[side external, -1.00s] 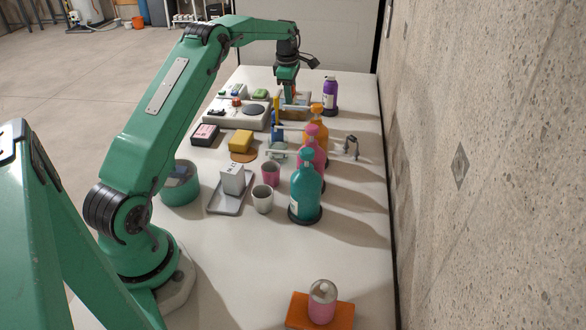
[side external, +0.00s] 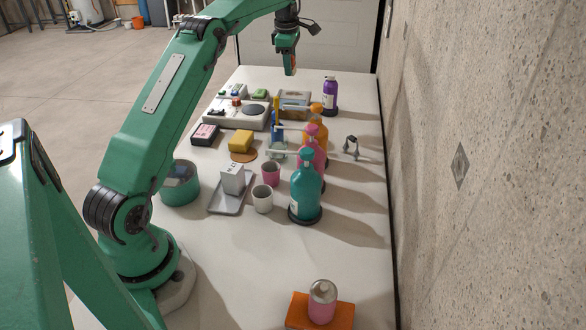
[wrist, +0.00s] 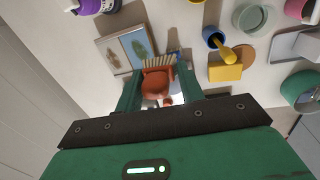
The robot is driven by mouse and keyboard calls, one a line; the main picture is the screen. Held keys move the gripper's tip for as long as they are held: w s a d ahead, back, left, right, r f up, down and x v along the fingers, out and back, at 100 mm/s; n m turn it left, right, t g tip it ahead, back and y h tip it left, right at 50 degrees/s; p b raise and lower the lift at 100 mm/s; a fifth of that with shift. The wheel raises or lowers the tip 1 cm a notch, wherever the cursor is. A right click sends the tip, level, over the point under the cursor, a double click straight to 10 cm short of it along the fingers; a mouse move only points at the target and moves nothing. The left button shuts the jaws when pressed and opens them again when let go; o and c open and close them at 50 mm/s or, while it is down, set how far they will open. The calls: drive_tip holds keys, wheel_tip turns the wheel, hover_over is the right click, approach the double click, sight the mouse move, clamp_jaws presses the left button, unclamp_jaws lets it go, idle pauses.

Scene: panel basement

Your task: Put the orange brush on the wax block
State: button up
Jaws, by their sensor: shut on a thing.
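The orange brush (wrist: 157,82) is between the two fingers of my gripper (wrist: 160,92) in the wrist view, with its pale bristles pointing away from the gripper. In the side view my gripper (side external: 290,67) is shut on it, high above the far end of the table. Little of the brush shows there. A yellow block also shows right of the gripper in the wrist view (wrist: 225,72).
Orange, pink and teal bottles (side external: 306,190) stand right of the yellow block. A blue holder with a yellow handle (side external: 276,132) stands near it. A grey appliance (side external: 222,116) lies behind it.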

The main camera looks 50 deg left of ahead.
drive_tip(key=s+d+n, duration=0.1)
drive_tip(key=s+d, duration=0.4)
drive_tip(key=s, duration=0.3)
drive_tip(key=s+d+n, duration=0.2)
drive_tip(key=s+d, duration=0.4)
drive_tip(key=s, duration=0.3)
hover_over(240, 136)
drive_tip(key=f, duration=1.2)
drive_tip(key=shift+s+d+f, duration=0.1)
drive_tip(key=shift+s+d, duration=0.05)
drive_tip(key=shift+d, duration=0.1)
drive_tip(key=shift+f, duration=1.95)
drive_tip(key=o, duration=1)
drive_tip(key=shift+f, duration=0.1)
